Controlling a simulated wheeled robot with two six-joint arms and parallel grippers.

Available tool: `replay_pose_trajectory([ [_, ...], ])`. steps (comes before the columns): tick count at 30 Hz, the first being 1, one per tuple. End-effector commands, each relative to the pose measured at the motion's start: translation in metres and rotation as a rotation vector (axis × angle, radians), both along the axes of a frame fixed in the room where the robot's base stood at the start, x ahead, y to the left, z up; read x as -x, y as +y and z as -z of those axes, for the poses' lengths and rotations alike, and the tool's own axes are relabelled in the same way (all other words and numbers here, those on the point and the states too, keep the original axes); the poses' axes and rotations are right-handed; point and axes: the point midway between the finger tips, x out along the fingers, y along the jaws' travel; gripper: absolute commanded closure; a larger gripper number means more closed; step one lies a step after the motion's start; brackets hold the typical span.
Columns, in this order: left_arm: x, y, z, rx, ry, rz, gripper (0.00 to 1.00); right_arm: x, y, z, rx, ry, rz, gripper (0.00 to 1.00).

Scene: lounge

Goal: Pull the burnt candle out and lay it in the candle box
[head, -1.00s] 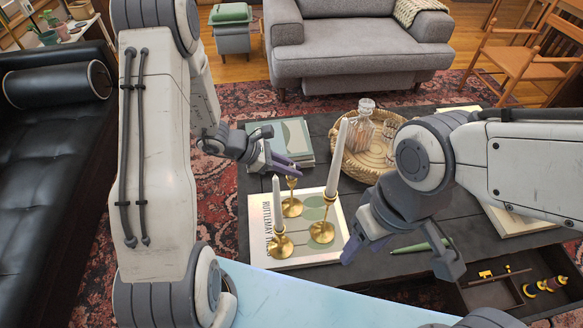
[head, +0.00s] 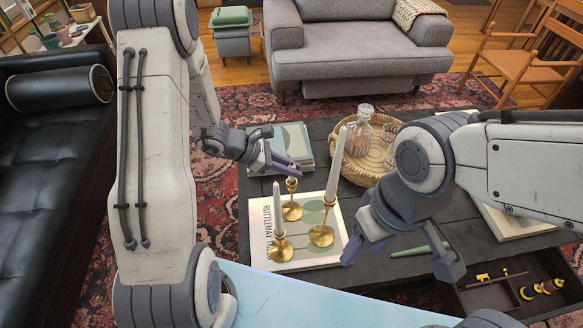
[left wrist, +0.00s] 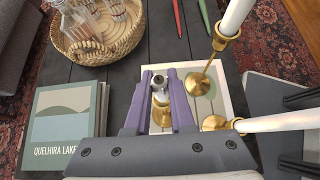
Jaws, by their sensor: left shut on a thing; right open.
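The burnt candle (left wrist: 160,95) is a short pale stub with a dark top, seen between the purple fingers in the left wrist view. My left gripper (head: 294,169) is shut on it, just above the rear brass holder (head: 292,208); it also shows in the left wrist view (left wrist: 160,80). I cannot tell whether the stub is still seated. Two other brass holders carry a tall white candle (head: 336,165) and a shorter white candle (head: 277,208). My right gripper (head: 400,254) is open and empty over the table. I cannot make out a candle box for certain.
The holders stand on a large pale book (head: 262,225). Behind are stacked books (head: 300,140) and a wicker tray (head: 352,172) with a decanter (head: 362,135). A green stick (head: 415,250) lies under my right gripper. An open drawer (head: 480,287) holds small items.

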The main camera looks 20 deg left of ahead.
Motion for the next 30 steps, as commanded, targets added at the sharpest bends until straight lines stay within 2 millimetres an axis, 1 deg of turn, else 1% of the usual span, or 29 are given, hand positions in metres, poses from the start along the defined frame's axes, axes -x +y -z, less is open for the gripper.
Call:
replay_pose_trajectory([
  [8,0.000,0.000,-0.002,0.000,0.000,0.000,1.00,0.000,0.000,-0.002,0.000,0.000,0.000,0.43],
  [25,0.000,0.000,-0.036,-0.001,-0.001,0.001,1.00,0.000,0.000,-0.029,0.000,0.000,0.000,0.43],
  [30,0.000,0.000,-0.041,0.000,-0.001,0.001,1.00,0.000,0.000,-0.033,0.000,0.000,0.000,0.43],
])
